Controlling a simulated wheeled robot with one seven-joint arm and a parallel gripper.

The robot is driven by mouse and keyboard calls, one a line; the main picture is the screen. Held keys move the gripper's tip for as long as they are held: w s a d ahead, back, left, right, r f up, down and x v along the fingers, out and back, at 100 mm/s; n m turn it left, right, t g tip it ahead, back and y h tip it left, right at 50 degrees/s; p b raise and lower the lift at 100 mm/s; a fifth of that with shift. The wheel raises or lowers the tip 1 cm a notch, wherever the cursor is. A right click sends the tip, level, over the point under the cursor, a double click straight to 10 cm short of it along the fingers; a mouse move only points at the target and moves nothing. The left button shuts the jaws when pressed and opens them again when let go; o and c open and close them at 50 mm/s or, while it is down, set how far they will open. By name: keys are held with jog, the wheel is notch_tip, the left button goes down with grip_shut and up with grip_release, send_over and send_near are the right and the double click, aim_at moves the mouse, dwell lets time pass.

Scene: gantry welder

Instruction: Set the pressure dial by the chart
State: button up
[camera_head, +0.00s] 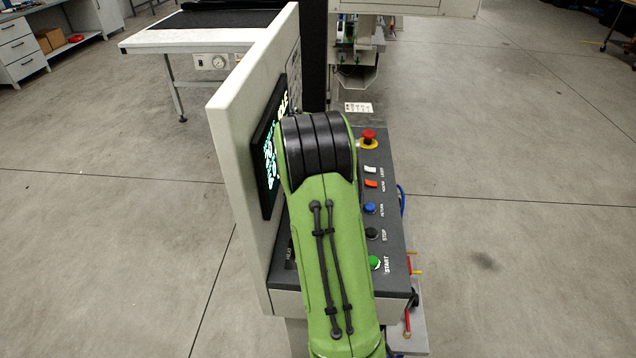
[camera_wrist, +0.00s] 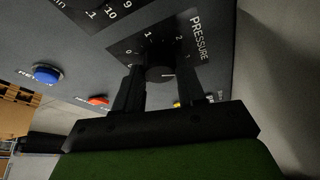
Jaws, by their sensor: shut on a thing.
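In the wrist view the black pressure dial (camera_wrist: 160,74) sits on a dark plate marked PRESSURE, with a scale from 0 past 1 and 2. A small pale mark shows on the right part of its face; its exact reading is unclear. My gripper (camera_wrist: 158,79) has one finger on each side of the dial and is shut on it. In the head view my green arm hides the dial and gripper. A small white printed card (camera_head: 358,107) lies at the far end of the console, too small to read; I cannot tell whether it is the chart.
The console (camera_head: 396,285) carries a red emergency button (camera_head: 368,137), a blue button (camera_head: 370,208) and a green START button (camera_head: 375,263). An upright panel with a lit screen (camera_head: 268,160) stands close left of my arm. Open floor lies on both sides.

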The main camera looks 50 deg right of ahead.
dwell(0.4)
jog(key=o, duration=1.1)
jog(key=shift+c, duration=0.2)
notch_tip(320, 180, up, 10)
jog(key=p, duration=0.2)
